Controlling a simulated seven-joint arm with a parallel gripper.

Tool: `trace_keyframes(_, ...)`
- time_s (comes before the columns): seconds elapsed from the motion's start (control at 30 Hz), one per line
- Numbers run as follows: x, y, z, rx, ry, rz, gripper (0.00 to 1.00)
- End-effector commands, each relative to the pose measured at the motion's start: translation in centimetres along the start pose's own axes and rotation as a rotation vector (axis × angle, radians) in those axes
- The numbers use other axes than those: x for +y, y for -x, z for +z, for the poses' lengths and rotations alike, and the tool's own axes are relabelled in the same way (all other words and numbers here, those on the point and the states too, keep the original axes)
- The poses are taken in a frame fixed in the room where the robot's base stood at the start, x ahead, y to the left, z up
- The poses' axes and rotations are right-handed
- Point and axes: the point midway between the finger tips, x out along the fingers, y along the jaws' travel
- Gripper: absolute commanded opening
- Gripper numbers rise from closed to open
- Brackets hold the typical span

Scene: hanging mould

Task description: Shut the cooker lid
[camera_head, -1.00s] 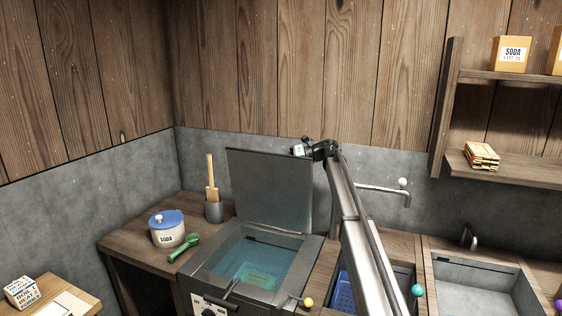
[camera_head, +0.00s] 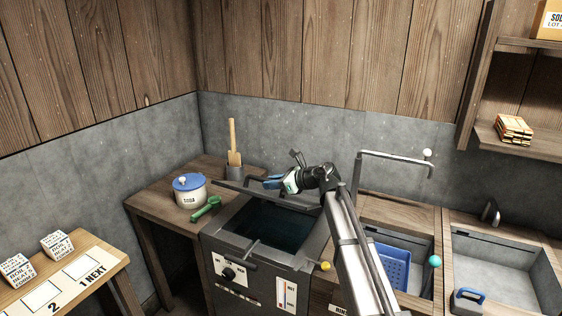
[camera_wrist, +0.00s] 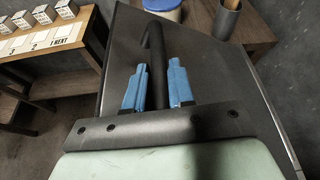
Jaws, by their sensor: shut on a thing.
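The cooker (camera_head: 222,247) is a dark grey box with a knob and a gauge on its front. Its lid (camera_head: 237,190) is a flat dark panel, seen nearly edge-on and tilted low above the opening. The dark well (camera_head: 275,224) still shows beneath it. My gripper (camera_head: 268,183) is at the lid. In the wrist view, its blue fingers (camera_wrist: 155,88) are on both sides of the black lid handle (camera_wrist: 156,50), shut on it. The lid's dark surface (camera_wrist: 215,75) fills much of that view.
A blue-lidded soda pot (camera_head: 189,191), a green scoop (camera_head: 206,208) and a grey cup with a wooden paddle (camera_head: 234,172) stand on the counter left of the cooker. A tap (camera_head: 395,158) and a blue basket (camera_head: 390,266) are at the right. A numbered bench (camera_head: 75,283) is at far left.

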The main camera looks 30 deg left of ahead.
Motion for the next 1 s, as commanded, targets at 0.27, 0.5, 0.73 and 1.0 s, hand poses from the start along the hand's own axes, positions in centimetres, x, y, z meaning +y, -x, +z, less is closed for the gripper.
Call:
trace_keyframes(0.27,4.8,-2.2,-5.8,0.0,0.217,-0.087,0.0)
trace_keyframes(0.5,6.5,-3.9,-9.8,-0.001,0.359,-0.146,0.0)
trace_keyframes(0.73,7.1,-5.0,-12.2,-0.002,0.373,-0.152,0.0)
trace_keyframes(1.0,7.4,-5.5,-13.5,-0.003,0.371,-0.151,0.0)
